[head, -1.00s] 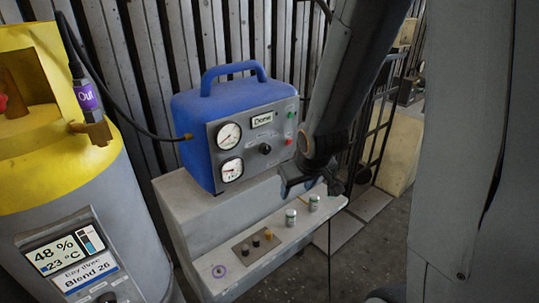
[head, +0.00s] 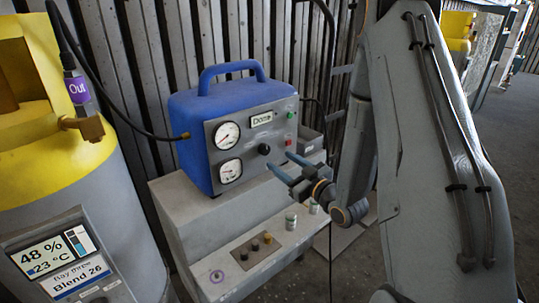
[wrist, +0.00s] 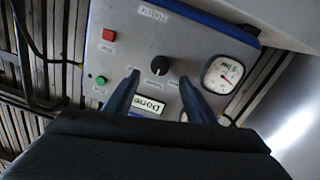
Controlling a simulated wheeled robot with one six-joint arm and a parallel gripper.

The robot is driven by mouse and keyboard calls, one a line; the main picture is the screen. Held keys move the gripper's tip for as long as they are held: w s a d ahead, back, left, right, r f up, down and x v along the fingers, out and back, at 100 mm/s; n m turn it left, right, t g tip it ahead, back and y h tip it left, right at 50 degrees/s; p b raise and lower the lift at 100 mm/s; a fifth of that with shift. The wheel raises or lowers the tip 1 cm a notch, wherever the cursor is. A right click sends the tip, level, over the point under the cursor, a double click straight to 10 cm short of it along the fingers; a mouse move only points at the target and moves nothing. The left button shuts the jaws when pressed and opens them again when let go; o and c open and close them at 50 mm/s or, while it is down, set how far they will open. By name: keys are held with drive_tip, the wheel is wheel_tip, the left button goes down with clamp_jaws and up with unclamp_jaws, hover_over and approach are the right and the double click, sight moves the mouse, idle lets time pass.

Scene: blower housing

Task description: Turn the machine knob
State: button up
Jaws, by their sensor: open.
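The blue machine (head: 225,100) stands on a grey bench with its grey control panel facing out. The black machine knob (head: 264,149) sits mid-panel, below a small display (head: 261,119). My gripper (head: 278,160) is open and empty, its two blue fingers reaching toward the panel just right of and below the knob in the head view. In the wrist view, which shows the panel upside down, the knob (wrist: 160,66) appears between the tips of my open gripper (wrist: 158,76). The fingers seem apart from the knob; the remaining distance is hard to judge.
Two round gauges (head: 227,134) are left of the knob. A green button (wrist: 101,80) and a red button (wrist: 108,36) are on its other side. A yellow-topped cylinder (head: 50,150) stands left.

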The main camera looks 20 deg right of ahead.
sight(267, 151)
drive_tip(key=p+x, duration=0.1)
drive_tip(key=x, duration=0.6)
drive_tip(key=shift+w+p, duration=0.2)
drive_tip(key=shift+p, duration=0.2)
drive_tip(key=c, duration=1)
drive_tip(key=shift+c, duration=0.2)
drive_tip(key=m, duration=0.6)
drive_tip(key=shift+r, duration=0.1)
drive_tip(key=m+p, duration=0.1)
drive_tip(key=m, duration=0.4)
drive_tip(key=shift+m+g, duration=0.3)
